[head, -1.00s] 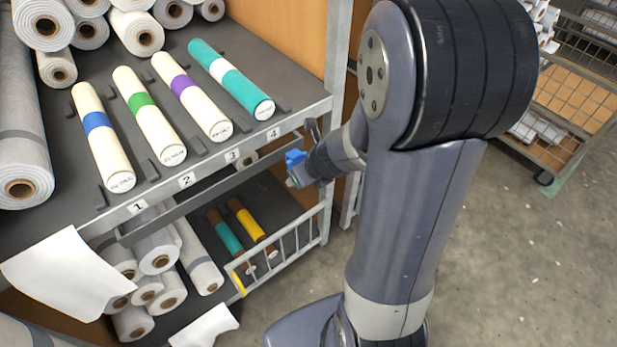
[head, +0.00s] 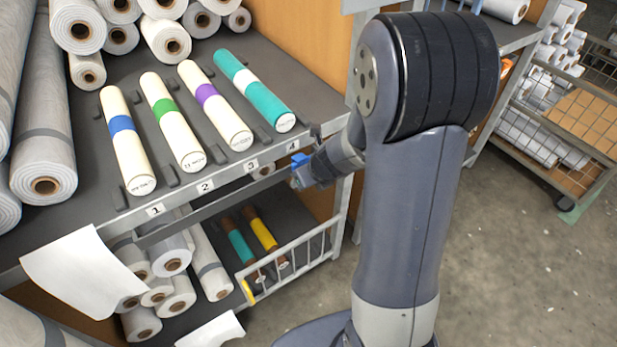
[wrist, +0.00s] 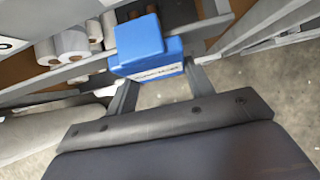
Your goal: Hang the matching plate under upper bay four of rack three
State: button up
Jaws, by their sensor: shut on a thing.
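My gripper (wrist: 157,76) is shut on a blue plate (wrist: 142,46), which looks like a small block with dark print too small to read. In the head view the blue plate (head: 300,160) is just below and slightly right of the bay label 4 (head: 293,146) on the rack's front edge. Whether it touches the rack or the rail below the edge, I cannot tell. Upper bay four holds a teal roll with a white band (head: 247,79). My gripper's fingers are small and partly hidden by the plate and my wrist in the head view.
Bays 1 to 3 hold cream rolls with blue (head: 121,124), green (head: 163,105) and purple (head: 206,93) bands. A metal rail (head: 205,207) runs under the shelf edge. Below lie teal and yellow rolls behind a wire guard (head: 290,262). Open floor (head: 510,250) lies right.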

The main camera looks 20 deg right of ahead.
jog(key=shift+f, duration=0.3)
jog(key=o, duration=1.1)
jog(key=shift+c, duration=0.2)
jog(key=p+v, duration=0.5)
jog(key=v, duration=0.6)
jog(key=shift+f, duration=0.15)
